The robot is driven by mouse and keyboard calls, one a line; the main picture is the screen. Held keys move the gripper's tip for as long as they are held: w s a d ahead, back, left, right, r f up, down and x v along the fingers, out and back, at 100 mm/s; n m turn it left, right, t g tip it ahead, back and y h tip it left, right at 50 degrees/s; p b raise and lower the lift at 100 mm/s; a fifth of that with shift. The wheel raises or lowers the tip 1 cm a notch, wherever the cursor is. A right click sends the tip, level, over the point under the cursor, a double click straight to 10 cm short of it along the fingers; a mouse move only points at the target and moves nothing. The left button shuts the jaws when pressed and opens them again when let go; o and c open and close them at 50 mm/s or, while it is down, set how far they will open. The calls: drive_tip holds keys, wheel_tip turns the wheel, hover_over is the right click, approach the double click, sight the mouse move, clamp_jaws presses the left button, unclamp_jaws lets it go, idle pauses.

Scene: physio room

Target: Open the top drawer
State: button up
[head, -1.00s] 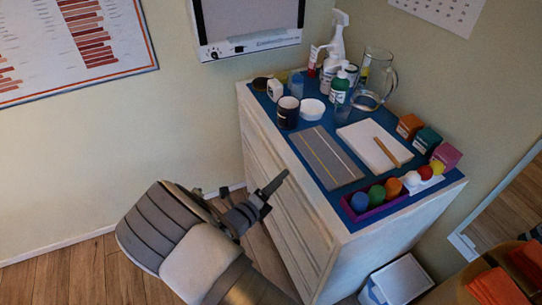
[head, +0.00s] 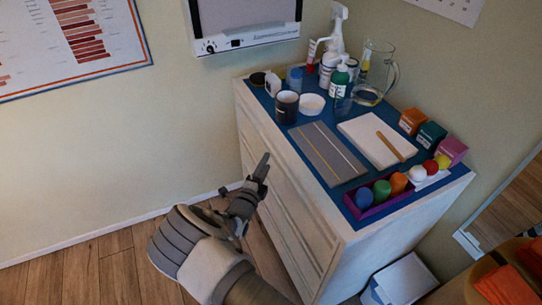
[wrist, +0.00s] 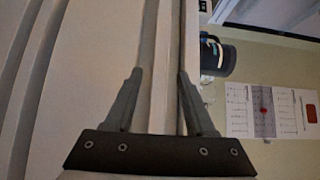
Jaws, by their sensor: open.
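The white chest of drawers (head: 400,232) stands in the middle of the head view, its front facing lower left. Its top drawer front (head: 292,188) looks flush and closed. My gripper (head: 262,162) is close in front of the top drawer, near its upper edge, and holds nothing. In the wrist view my gripper (wrist: 160,76) is open, its two fingers on either side of a long pale strip (wrist: 166,50) along the chest front. I cannot tell whether the fingers touch it. No separate handle can be made out.
On the blue chest top are a dark mug (head: 287,106), also in the wrist view (wrist: 230,58), a white bowl (head: 311,105), a glass jug (head: 375,75), bottles and a purple tray (head: 384,206). A white bin (head: 402,280) stands at right. The floor at left is clear.

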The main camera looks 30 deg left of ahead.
sight(272, 151)
drive_tip(key=w, duration=0.5)
drive_tip(key=shift+w+a+b, duration=0.3)
drive_tip(key=shift+w+b, duration=0.05)
drive_tip(key=shift+b, duration=0.05)
drive_tip(key=c, duration=0.8)
clamp_jaws()
drive_tip(key=shift+s+f, duration=0.15)
drive_tip(key=shift+f, duration=0.1)
